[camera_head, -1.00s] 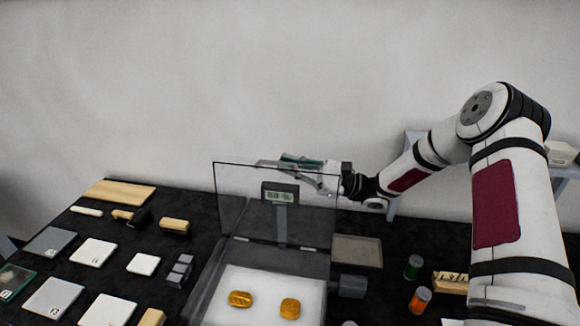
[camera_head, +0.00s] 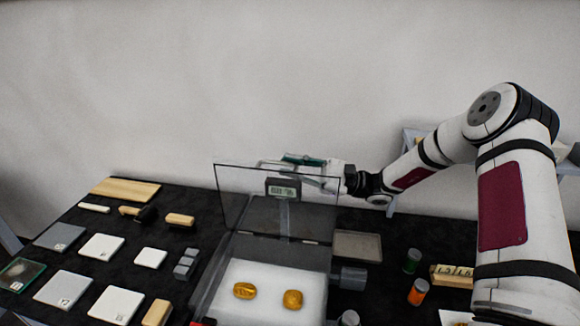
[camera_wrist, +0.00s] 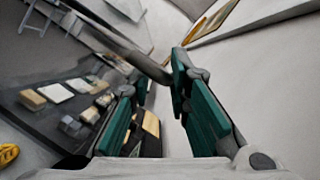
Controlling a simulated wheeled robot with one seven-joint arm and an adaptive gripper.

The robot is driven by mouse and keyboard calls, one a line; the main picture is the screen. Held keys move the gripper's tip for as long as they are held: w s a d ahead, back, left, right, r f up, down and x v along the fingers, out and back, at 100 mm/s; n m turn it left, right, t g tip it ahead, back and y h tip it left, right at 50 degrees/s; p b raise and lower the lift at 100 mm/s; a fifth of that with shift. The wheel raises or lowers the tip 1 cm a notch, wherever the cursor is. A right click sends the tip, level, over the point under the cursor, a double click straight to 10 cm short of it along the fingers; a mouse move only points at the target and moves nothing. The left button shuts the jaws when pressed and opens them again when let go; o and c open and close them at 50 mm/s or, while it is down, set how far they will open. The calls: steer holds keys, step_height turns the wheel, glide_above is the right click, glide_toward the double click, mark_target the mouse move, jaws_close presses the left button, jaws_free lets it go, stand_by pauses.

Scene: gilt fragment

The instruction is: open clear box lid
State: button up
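The clear box (camera_head: 262,243) stands on the black table with its clear, dark-edged lid (camera_head: 245,190) raised nearly upright at the back. Two gold pieces, one left (camera_head: 244,290) and one right (camera_head: 293,299), lie on the white floor inside. My gripper (camera_head: 288,164) is at the upper part of the lid, partly seen through the clear panel. In the wrist view its green-padded fingers (camera_wrist: 160,82) are spread apart with nothing clamped between them. Whether a finger touches the lid cannot be told.
A small digital display (camera_head: 283,189) shows through the lid. White tiles (camera_head: 102,246), brushes and a wooden board (camera_head: 125,188) lie left. The wall behind is bare.

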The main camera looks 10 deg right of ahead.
mark_target(337, 179)
steer(key=v, duration=1.1)
steer(key=shift+d, duration=0.2)
steer(key=shift+f, duration=0.1)
steer(key=s+b+v, duration=0.1)
steer(key=b+v, duration=0.4)
steer(key=v, duration=1)
steer(key=shift+d+f+b, duration=0.2)
steer(key=shift+f+b, duration=0.15)
steer(key=shift+f, duration=0.1)
stand_by(0.5)
stand_by(0.8)
